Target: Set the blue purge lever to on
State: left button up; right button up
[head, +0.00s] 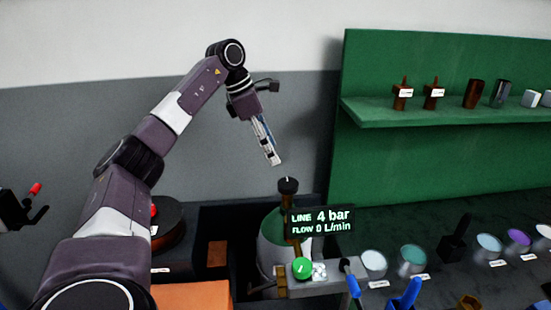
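A blue lever handle (353,286) on a dark stem shows at the right end of a grey panel (330,286), low in the head view. It looks like the purge lever; its markings cannot be read. A second blue piece (404,294) stands to its right, and I cannot tell what it is. A display (321,221) above the panel reads line 4 bar, flow 0 L/min. My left gripper (275,160) hangs in the air above and left of the panel, pointing down, apart from everything. Its fingers are seen edge-on, so their gap is unclear. My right gripper is out of view.
A green button (302,267) sits on the panel's left part. A dark-capped post (288,186) rises behind the display. Several pots, including a green-filled one (412,256), stand on the right. A green shelf (450,109) holds small containers. Air around my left gripper is clear.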

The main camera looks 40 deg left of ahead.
aim_at(344, 263)
jog(key=k+l, duration=0.35)
jog(key=l, duration=0.15)
jog(key=k+l, duration=0.4)
jog(key=l, duration=0.15)
jog(key=k+l, duration=0.35)
jog(key=l, duration=0.15)
